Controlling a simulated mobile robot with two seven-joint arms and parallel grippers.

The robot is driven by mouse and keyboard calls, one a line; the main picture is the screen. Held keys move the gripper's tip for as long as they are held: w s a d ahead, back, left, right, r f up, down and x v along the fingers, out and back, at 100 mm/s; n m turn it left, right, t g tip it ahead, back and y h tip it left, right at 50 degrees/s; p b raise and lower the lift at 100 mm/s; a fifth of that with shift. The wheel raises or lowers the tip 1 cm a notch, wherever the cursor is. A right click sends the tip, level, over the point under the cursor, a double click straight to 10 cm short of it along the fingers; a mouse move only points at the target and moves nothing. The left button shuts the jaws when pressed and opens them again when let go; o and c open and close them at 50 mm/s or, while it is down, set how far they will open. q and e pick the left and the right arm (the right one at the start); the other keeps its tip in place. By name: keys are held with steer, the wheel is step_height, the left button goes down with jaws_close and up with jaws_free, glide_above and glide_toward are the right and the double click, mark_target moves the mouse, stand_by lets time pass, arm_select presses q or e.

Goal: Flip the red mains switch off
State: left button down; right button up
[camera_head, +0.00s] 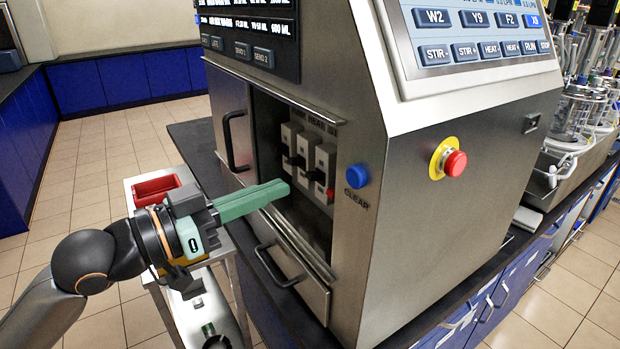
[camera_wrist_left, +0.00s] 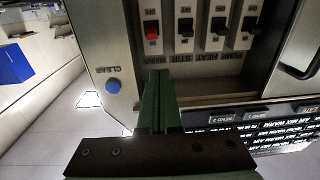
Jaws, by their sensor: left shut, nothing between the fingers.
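The red mains switch (camera_head: 329,192) is the nearest of a row of switches in the open recess of the grey control cabinet. It also shows in the left wrist view (camera_wrist_left: 152,31), at the end of the row nearest the blue CLEAR button. My left gripper (camera_head: 286,187) has its long green fingers shut and empty. They point into the mouth of the recess, to the left of the red switch and apart from it in the head view. In the left wrist view the fingertips (camera_wrist_left: 158,72) lie just below the mains switch. My right gripper is not seen.
Black-levered switches (camera_wrist_left: 185,28) stand beside the mains switch. The blue CLEAR button (camera_head: 357,176) and a red emergency stop button (camera_head: 455,163) are on the cabinet. An open door with a handle (camera_head: 232,140) bounds the recess. A red tray (camera_head: 155,188) sits on a cart behind my left gripper.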

arm_select(q)
steer(key=shift+s+r+m+g+h, duration=0.15)
steer(key=shift+s+r+m+g, duration=0.1)
steer(key=shift+r, duration=0.3)
steer(key=shift+s+r+m+g+h, duration=0.15)
steer(key=shift+r+m, duration=0.1)
steer(key=shift+r, duration=0.3)
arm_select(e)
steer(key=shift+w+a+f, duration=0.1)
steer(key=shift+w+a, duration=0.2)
